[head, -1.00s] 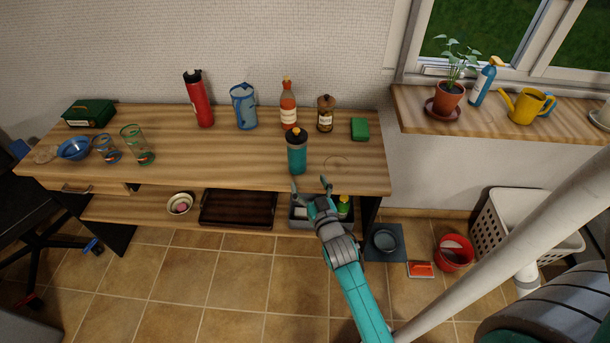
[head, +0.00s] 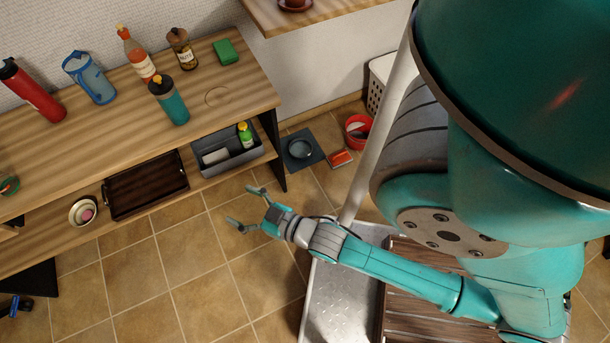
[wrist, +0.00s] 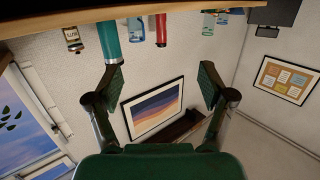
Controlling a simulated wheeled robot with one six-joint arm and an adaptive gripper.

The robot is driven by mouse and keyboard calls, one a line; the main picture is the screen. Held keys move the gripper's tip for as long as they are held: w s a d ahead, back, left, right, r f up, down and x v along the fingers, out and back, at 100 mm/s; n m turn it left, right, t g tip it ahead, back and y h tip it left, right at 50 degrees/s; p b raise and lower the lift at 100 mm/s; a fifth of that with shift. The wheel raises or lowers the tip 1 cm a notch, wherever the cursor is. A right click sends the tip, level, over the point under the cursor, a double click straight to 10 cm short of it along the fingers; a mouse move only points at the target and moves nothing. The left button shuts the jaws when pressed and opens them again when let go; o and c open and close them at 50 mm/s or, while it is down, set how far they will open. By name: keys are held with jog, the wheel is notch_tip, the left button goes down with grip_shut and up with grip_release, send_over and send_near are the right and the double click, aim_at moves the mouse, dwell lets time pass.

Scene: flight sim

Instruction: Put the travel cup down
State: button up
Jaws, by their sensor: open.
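My gripper (head: 245,207) is open and empty, out in front of the table over the tiled floor, clear of the cup. In the wrist view, which is upside down, the teal cup (wrist: 109,45) shows beyond the left finger of my open gripper (wrist: 160,84); nothing is between the fingers.
A red bottle (head: 33,93), blue jug (head: 92,80), sauce bottle (head: 137,55), brown-topped jar (head: 182,48) and green block (head: 226,51) stand behind or beside the cup. A faint ring (head: 217,97) marks bare tabletop to its right. A grey caddy (head: 230,157) sits on the lower shelf.

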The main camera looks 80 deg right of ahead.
jog(key=s+a+r+n+y, duration=0.1)
jog(key=s+a+r+y, duration=0.1)
jog(key=s, duration=0.6)
jog(key=s+a+r+n+g+y, duration=0.1)
jog(key=s+a+r, duration=0.4)
jog(key=s, duration=0.2)
jog(key=shift+s+a+n+y, duration=0.15)
jog(key=shift+s+n+y, duration=0.15)
jog(key=shift+s+y, duration=0.1)
jog(key=shift+o, duration=0.6)
jog(key=shift+s+a+r, duration=0.1)
jog(key=shift+s+r, duration=0.35)
jog(key=shift+r, duration=0.05)
jog(key=m+h, duration=0.6)
jog(key=h, duration=0.3)
send_near(172, 99)
jog(key=w+d, duration=0.1)
jog(key=d, duration=0.1)
jog(key=shift+t, duration=0.3)
jog(key=x, duration=0.5)
jog(key=shift+w+a, duration=0.1)
jog(key=shift+w, duration=0.3)
jog(key=shift+f+x, duration=0.1)
jog(key=shift+x, duration=1.2)
jog(key=shift+f+x, duration=0.15)
jog(key=shift+x, duration=1.15)
jog(key=shift+w+a, duration=0.1)
jog(key=shift+a, duration=0.1)
